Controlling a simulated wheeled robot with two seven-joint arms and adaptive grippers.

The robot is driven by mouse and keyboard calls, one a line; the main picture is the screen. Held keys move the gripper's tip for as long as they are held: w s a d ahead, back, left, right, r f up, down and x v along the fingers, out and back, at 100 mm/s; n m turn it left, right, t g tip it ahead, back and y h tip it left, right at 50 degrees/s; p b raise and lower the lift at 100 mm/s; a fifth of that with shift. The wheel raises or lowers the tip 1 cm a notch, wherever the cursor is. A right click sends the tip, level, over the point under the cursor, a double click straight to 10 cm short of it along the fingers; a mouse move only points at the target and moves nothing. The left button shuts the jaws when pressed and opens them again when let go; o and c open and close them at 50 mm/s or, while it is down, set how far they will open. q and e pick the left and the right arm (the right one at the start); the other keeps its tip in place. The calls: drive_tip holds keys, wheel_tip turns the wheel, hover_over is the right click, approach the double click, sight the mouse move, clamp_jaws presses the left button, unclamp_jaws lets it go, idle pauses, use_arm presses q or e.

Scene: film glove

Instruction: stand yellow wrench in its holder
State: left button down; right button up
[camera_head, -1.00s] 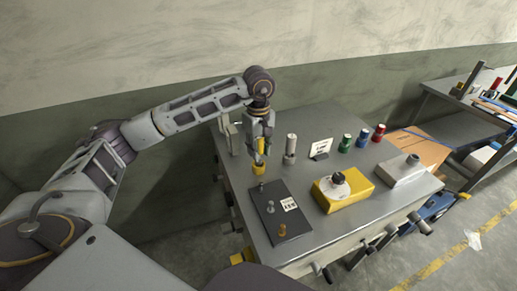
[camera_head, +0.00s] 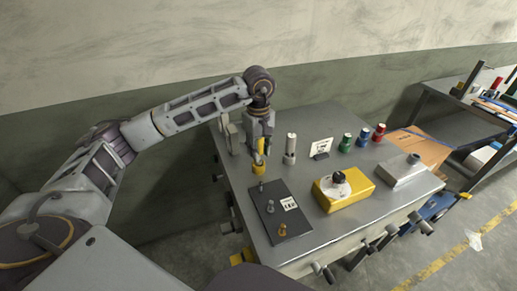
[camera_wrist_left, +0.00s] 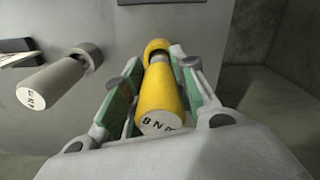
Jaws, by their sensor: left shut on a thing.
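The yellow wrench (camera_wrist_left: 159,100) is a thick yellow cylinder with black lettering on its pale end face. My left gripper (camera_head: 259,146) is shut on it, with a green-padded finger on each side in the left wrist view. The holder (camera_head: 259,169) also shows in the head view, on the table just below the gripper. My right gripper is not in view.
A grey wrench (camera_wrist_left: 45,84) stands in a grey holder (camera_wrist_left: 88,54) beside the yellow one. The metal table (camera_head: 325,238) also bears a dark plate (camera_head: 268,222), a yellow box (camera_head: 342,197), a white sign (camera_head: 321,146) and several coloured cylinders.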

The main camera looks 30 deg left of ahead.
use_arm(q)
drive_tip(key=shift+f+b, duration=0.55)
drive_tip(key=shift+f, duration=0.2)
drive_tip(key=shift+f+b, duration=0.65)
drive_tip(key=shift+f, duration=0.15)
idle(0.5)
drive_tip(key=c, duration=1.1)
unclamp_jaws()
drive_tip(key=shift+o, duration=0.2)
drive_tip(key=shift+r, duration=0.2)
drive_tip(key=shift+r, duration=3.85)
